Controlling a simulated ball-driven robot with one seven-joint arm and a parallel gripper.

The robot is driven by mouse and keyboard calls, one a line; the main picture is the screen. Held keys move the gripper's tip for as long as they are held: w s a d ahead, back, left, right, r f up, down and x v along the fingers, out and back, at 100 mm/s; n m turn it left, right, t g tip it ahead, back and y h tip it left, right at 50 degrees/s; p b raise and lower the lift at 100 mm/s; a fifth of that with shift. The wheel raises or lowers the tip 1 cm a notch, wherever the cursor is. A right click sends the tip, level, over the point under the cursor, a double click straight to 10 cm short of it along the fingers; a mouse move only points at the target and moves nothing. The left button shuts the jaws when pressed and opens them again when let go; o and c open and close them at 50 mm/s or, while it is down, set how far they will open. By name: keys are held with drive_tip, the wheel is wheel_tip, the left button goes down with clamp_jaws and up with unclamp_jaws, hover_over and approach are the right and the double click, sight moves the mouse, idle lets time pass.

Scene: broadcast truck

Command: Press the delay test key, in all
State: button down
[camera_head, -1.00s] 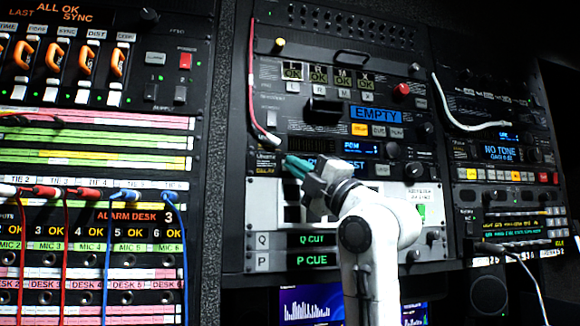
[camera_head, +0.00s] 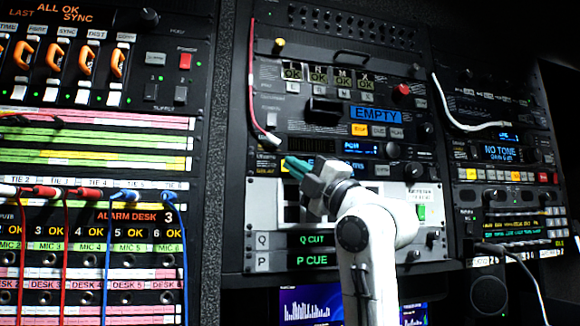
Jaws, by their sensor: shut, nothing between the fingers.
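My gripper (camera_head: 290,166) is shut, with teal fingertips pointing left and nothing held. In the head view its tips are at the left part of a slim rack unit with a blue-lit display (camera_head: 352,168), partly hidden behind the gripper. The end of the display text looks like "MS". The delay test key cannot be made out; the gripper covers part of that unit's face. Whether the tips touch the panel cannot be told.
Above are a blue "EMPTY" display (camera_head: 376,114) and a red knob (camera_head: 401,89). A red cable (camera_head: 252,90) hangs left of the gripper. A white panel (camera_head: 262,205) lies below. A patch bay with cables (camera_head: 90,190) stands left, and a "NO TONE" unit (camera_head: 502,152) right.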

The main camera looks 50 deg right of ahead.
drive_tip(key=shift+s+a+b, duration=0.3)
drive_tip(key=shift+s+a, duration=0.1)
drive_tip(key=shift+s, duration=0.2)
drive_tip(key=shift+s+a+b, duration=0.3)
drive_tip(key=shift+s+a, duration=0.4)
drive_tip(key=shift+s, duration=0.35)
drive_tip(key=shift+s+a+b, duration=0.25)
drive_tip(key=shift+s+a, duration=0.45)
drive_tip(key=shift+s, duration=0.35)
